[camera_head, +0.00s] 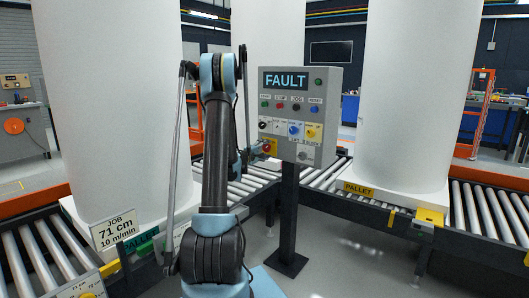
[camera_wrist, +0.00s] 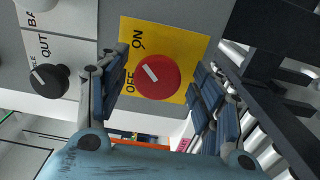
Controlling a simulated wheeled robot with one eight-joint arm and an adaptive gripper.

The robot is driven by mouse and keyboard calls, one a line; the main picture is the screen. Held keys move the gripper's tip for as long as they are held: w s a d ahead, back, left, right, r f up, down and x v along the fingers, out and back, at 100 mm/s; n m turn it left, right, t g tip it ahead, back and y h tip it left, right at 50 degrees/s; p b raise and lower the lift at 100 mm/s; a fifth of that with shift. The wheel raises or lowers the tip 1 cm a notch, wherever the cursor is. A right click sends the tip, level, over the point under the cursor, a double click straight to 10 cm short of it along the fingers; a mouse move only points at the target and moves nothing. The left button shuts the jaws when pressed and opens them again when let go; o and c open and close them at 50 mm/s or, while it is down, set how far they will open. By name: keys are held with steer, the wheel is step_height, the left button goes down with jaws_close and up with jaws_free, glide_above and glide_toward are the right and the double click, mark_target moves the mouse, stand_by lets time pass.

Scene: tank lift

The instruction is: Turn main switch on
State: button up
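The main switch is a red round knob (camera_wrist: 158,77) on a yellow plate (camera_wrist: 190,38) marked ON and OFF in the wrist view. Its white mark slants toward the upper left, between the two words. My gripper (camera_wrist: 163,68) is open, with one finger on each side of the knob. Gaps show between both fingers and the knob. In the head view the red knob (camera_head: 266,147) sits at the lower left of the grey control box (camera_head: 329,85), with my gripper (camera_head: 257,149) right beside it. My arm covers part of the area to its left.
A display (camera_head: 285,81) on the box reads FAULT. A black knob (camera_wrist: 49,80) is left of the plate in the wrist view. The box stands on a dark post (camera_head: 289,215). Roller conveyors (camera_head: 485,205) and large white cylinders (camera_head: 413,90) surround it.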

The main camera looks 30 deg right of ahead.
steer(key=v, duration=1.2)
steer(key=shift+a, duration=0.1)
stand_by(0.4)
